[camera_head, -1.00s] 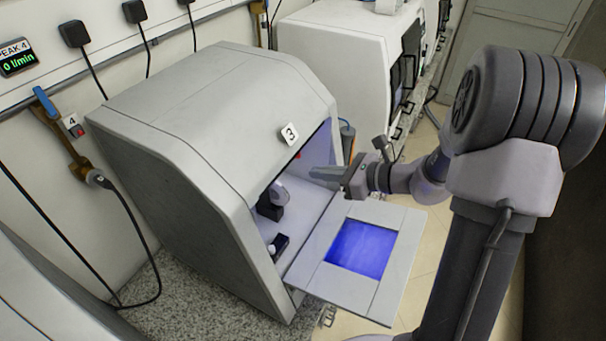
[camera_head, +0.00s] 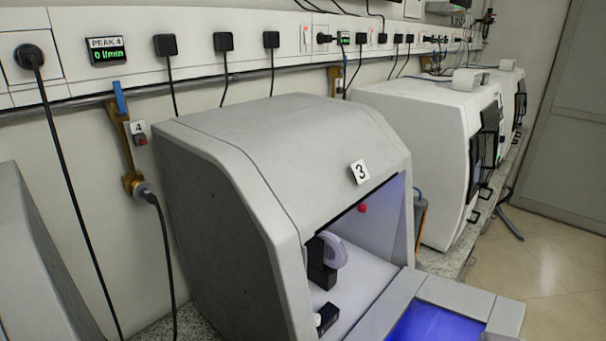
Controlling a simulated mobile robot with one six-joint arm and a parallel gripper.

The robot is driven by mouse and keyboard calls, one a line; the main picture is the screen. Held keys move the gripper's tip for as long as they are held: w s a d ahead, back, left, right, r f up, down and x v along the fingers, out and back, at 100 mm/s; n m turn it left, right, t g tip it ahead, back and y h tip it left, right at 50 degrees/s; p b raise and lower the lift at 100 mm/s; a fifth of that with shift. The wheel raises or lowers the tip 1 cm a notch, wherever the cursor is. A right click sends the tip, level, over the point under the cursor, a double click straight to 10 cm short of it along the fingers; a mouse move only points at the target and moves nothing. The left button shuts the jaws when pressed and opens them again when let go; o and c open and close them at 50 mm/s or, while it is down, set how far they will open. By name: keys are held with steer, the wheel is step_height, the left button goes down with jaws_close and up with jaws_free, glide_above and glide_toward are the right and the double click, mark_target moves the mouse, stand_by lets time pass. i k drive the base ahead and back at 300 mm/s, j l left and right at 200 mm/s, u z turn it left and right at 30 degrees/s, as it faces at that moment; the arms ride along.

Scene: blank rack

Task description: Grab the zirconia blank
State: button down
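A pale round disc, which looks like the zirconia blank (camera_head: 334,250), stands upright in a black holder (camera_head: 320,270) inside the open grey machine marked 3 (camera_head: 245,160). The machine's front edge hides part of the holder. My gripper and arm are out of the picture.
The machine's door (camera_head: 381,311) is folded down in front, with a blue-lit window (camera_head: 430,325). A small black part with a white top (camera_head: 326,318) sits on the chamber floor. White machines (camera_head: 420,140) stand farther right on the counter. Cables and a gas fitting (camera_head: 128,150) line the wall.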

mark_target(335, 252)
steer(key=l+u, duration=0.3)
steer(key=l, duration=0.2)
steer(key=k+l+u, duration=0.1)
steer(key=l+u, duration=0.2)
steer(key=l, duration=0.15)
steer(key=k+l+u, duration=0.1)
steer(key=l+u, duration=0.2)
steer(key=l, duration=0.15)
steer(key=k+l+u, duration=0.15)
steer(key=l+u, duration=0.2)
steer(key=i+l+u, duration=0.2)
steer(key=l, duration=0.2)
steer(key=l+u, duration=0.25)
steer(key=i+l+u, duration=0.2)
steer(key=l, duration=0.35)
steer(key=k, duration=0.1)
